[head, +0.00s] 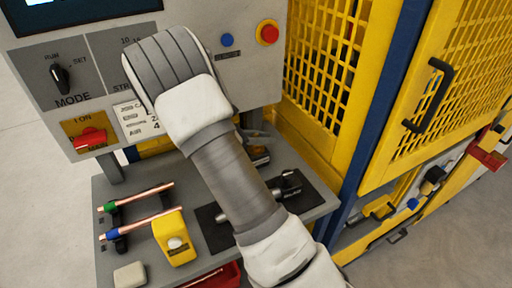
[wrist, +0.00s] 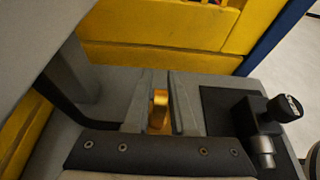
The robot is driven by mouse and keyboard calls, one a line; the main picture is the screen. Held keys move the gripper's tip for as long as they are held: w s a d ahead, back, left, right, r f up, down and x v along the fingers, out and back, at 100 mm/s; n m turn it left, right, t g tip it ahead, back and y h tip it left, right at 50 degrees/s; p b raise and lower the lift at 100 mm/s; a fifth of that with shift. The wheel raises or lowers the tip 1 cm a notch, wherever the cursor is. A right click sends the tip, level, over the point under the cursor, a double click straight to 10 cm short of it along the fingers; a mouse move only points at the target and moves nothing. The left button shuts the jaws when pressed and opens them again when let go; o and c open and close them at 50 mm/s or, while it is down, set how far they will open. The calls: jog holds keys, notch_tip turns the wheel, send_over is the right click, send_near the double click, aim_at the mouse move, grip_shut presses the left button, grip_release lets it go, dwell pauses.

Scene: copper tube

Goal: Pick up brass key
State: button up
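A small golden-brass piece (wrist: 158,108), which looks like the brass key, shows between the two fingers of my gripper (wrist: 160,100) in the wrist view. The fingers stand close on either side of it, with only a narrow gap between them. I cannot tell whether they touch it or grip it. Its lower part is hidden. In the head view my forearm covers most of this spot. Only a bit of my gripper (head: 256,137) shows past the arm, low over the grey bench, and the key cannot be made out clearly.
A dark mat (head: 212,230) with a black-and-metal fitting (head: 287,188) lies right of my gripper. Copper tubes (head: 140,227), a yellow block (head: 175,238), a pale block (head: 129,275) and a red bin (head: 222,278) are at the left and front. A control panel (head: 100,60) and yellow guard (head: 325,60) stand behind.

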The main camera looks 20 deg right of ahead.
grip_shut()
jog(key=shift+r, duration=0.1)
